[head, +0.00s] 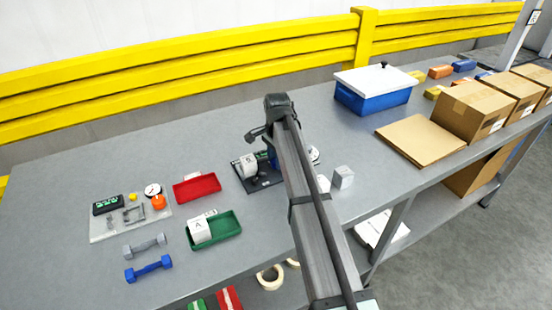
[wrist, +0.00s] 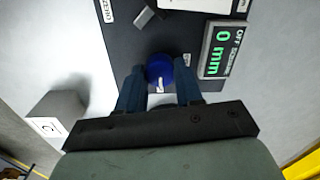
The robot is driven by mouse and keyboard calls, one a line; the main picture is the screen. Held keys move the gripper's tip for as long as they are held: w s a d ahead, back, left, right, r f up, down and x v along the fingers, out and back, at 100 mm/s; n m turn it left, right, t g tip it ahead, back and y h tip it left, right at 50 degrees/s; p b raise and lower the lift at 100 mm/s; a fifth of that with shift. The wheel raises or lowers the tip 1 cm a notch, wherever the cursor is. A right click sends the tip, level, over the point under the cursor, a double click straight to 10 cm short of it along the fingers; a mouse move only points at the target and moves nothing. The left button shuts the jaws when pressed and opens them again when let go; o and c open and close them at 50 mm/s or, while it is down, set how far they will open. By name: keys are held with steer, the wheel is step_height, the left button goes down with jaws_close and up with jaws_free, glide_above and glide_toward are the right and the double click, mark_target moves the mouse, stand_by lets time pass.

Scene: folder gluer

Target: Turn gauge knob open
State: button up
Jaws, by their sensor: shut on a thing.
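The gauge's round blue knob (wrist: 158,68) sits on a dark base plate (wrist: 122,42) in the wrist view. It has a small white mark on its near side. My gripper (wrist: 159,80) has one dark blue finger on each side of the knob and is shut on it. The gauge's display (wrist: 220,48) beside it reads 0 mm in green. A small grey block (wrist: 148,17) is farther up the plate. In the head view the gauge plate (head: 266,183) lies mid-table, with my arm hiding the knob and most of my gripper.
A white box marked B (head: 249,165) stands on the gauge plate. A grey cube (head: 343,177) is to the right. Red (head: 214,189) and green (head: 233,231) trays lie left. A blue bin (head: 357,98) stands behind right. Table between the trays and the back edge is clear.

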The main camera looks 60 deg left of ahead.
steer(key=shift+n, duration=0.3)
steer(key=n, duration=0.8)
steer(key=shift+n, duration=0.3)
steer(key=n, duration=0.8)
steer(key=shift+n, duration=0.4)
steer(key=o, duration=1)
steer(key=shift+o, duration=0.2)
steer(key=shift+a+r, duration=0.1)
